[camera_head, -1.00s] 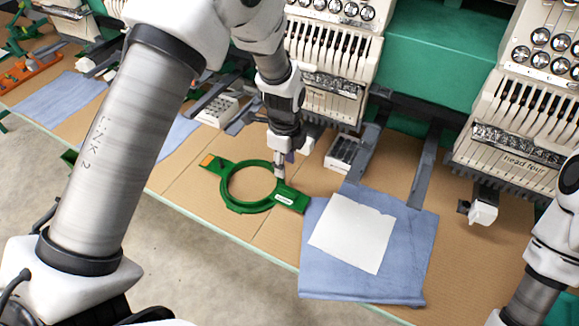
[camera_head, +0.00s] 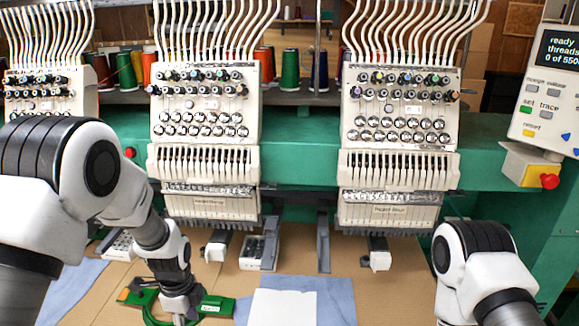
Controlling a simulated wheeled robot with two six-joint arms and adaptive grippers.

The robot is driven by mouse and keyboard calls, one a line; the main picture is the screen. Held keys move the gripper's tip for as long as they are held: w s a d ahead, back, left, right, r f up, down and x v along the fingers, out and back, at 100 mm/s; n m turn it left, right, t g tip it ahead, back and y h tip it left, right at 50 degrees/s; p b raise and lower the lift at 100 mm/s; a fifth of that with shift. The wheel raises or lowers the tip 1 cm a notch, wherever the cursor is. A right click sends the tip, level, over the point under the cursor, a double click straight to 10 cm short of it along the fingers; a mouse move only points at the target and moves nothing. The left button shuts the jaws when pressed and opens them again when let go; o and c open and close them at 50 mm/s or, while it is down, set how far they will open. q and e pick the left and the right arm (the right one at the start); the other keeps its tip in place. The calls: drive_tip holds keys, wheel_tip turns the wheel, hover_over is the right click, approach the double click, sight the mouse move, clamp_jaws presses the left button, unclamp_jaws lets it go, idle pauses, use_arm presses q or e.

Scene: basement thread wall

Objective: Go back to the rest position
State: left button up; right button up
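My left arm comes in from the left, and its gripper (camera_head: 180,305) points down at the green hoop (camera_head: 217,305) on the tan table. The gripper covers part of the hoop, and the hoop's lower part is cut off by the picture's bottom edge. The fingertips are small and partly hidden, so I cannot tell whether they are open or shut, or whether they touch the hoop. My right arm shows at the lower right, but its gripper is out of view.
A blue cloth (camera_head: 335,298) with a white sheet (camera_head: 283,308) lies right of the hoop. Embroidery heads (camera_head: 205,150) and (camera_head: 400,150) stand behind the table. A control panel (camera_head: 548,90) with a red button (camera_head: 549,181) is at the right. Bare table (camera_head: 400,300) shows right of the cloth.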

use_arm(q)
drive_tip(key=s+a+f+n+b, duration=0.1)
drive_tip(key=s+f+n+b, duration=0.1)
drive_tip(key=s+f+n, duration=0.7)
drive_tip(key=s+a+f+n+b, duration=0.1)
drive_tip(key=s+f+n+b, duration=0.1)
drive_tip(key=s+f+n, duration=0.8)
drive_tip(key=s+f, duration=0.2)
drive_tip(key=s, duration=0.6)
drive_tip(key=shift+a+f+b, duration=0.3)
drive_tip(key=shift+f, duration=0.05)
drive_tip(key=shift+s, duration=0.15)
